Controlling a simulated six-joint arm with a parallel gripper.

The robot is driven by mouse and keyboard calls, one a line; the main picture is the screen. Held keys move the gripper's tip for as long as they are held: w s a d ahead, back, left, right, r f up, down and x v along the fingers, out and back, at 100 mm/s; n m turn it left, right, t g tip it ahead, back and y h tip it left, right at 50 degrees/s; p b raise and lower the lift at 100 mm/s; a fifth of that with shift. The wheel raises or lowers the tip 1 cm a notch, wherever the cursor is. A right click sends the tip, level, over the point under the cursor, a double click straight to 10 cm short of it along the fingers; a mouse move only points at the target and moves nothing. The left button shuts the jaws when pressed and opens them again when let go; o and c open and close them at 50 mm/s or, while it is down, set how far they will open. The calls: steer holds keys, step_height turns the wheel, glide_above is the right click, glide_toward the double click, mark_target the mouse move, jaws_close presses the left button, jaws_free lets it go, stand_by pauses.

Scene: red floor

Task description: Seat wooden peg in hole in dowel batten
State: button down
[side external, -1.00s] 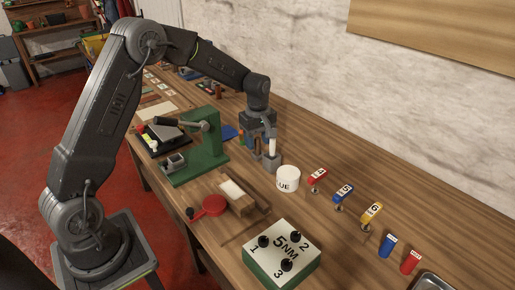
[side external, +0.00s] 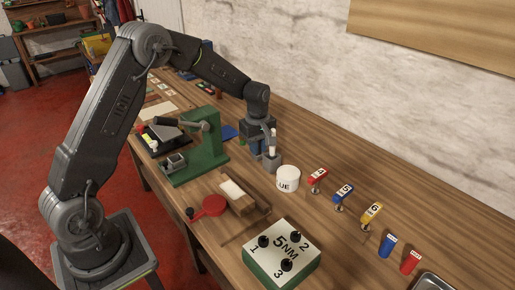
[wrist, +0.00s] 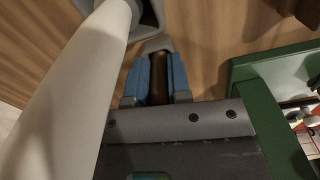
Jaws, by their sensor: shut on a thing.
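My gripper (wrist: 156,80) points down at the workbench, with its blue-padded fingers shut on a brown piece (wrist: 159,76) that looks like the wooden peg. In the side view, my gripper (side external: 256,155) is low, just left of a grey holder (side external: 271,163) with a white cylinder in it. The peg is too small to make out there. In the wrist view, that white cylinder (wrist: 65,90) fills the left side, close to the camera. A wooden block with a pale top (side external: 238,194) lies nearer the front. I cannot tell which piece is the dowel batten or see its hole.
A green press (side external: 206,148) stands left of my gripper. A white pot (side external: 288,179) is close on the right. Bare wood lies behind the pot.

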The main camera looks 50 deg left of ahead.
step_height(320, 180, up, 9)
steer(key=shift+f, duration=0.2)
step_height(320, 180, up, 3)
steer(key=s+d, duration=0.2)
steer(key=s, duration=0.1)
glide_above(232, 183)
steer(key=d, duration=0.2)
steer(key=f, duration=0.2)
steer(key=s+f, duration=0.1)
steer(key=f, duration=0.1)
steer(key=shift+s+f, duration=0.2)
steer(key=shift+f, duration=2.45)
